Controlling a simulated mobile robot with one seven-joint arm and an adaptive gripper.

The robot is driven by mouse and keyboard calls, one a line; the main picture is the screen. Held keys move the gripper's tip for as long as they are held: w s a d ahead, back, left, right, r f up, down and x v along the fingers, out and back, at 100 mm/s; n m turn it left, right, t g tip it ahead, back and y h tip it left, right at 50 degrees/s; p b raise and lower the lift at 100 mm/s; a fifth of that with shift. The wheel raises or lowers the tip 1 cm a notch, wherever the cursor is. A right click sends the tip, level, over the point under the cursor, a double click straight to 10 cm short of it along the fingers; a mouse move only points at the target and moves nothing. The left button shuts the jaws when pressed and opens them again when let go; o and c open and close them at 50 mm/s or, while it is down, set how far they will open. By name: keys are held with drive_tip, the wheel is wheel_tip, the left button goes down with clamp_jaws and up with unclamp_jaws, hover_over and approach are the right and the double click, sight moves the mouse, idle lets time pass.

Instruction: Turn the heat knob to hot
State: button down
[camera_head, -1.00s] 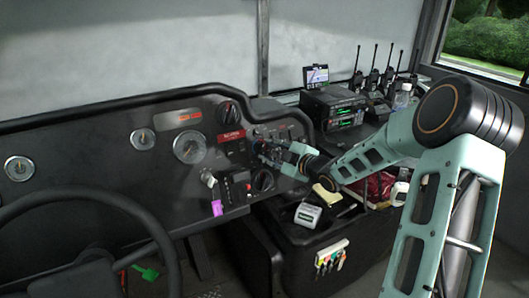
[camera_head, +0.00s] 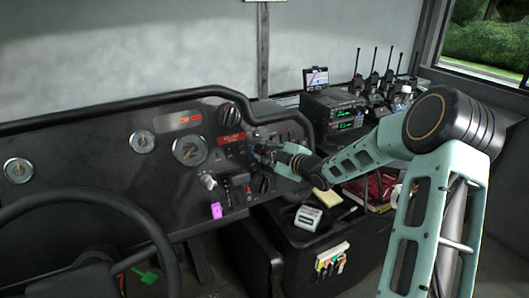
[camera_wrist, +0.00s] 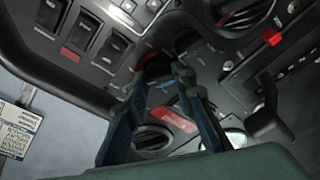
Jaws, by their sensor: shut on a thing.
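My gripper (camera_head: 262,152) is at the dashboard panel, right of the round gauges. In the wrist view its two dark blue fingers (camera_wrist: 163,76) reach to the panel, with their tips close around a small dark knob (camera_wrist: 154,62) with a red patch. I take this to be the heat knob; its pointer is hidden, so its setting cannot be told. In the head view the gripper covers the held knob.
A round black dial (camera_head: 262,184) sits just below my gripper, and another (camera_head: 228,115) is up and left. Rocker switches (camera_wrist: 84,34) line the panel beside the fingers. A lever (camera_wrist: 266,118) sticks out at right. The steering wheel (camera_head: 140,213) is at lower left.

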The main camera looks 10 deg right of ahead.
drive_tip(key=shift+m, duration=0.3)
drive_tip(key=m, duration=0.3)
drive_tip(key=m+t, duration=0.1)
drive_tip(key=m, duration=0.2)
drive_tip(key=shift+m+h, duration=0.3)
drive_tip(key=shift+m, duration=0.1)
drive_tip(key=m, duration=0.4)
drive_tip(key=shift+s+t+h, duration=0.1)
drive_tip(key=shift+t+h, duration=0.2)
drive_tip(key=shift+h, duration=0.1)
drive_tip(key=shift+a+f+m+h+p, duration=0.1)
drive_tip(key=shift+m+h+p, duration=0.3)
drive_tip(key=shift+m, duration=1.8)
drive_tip(key=c, duration=1.9)
unclamp_jaws()
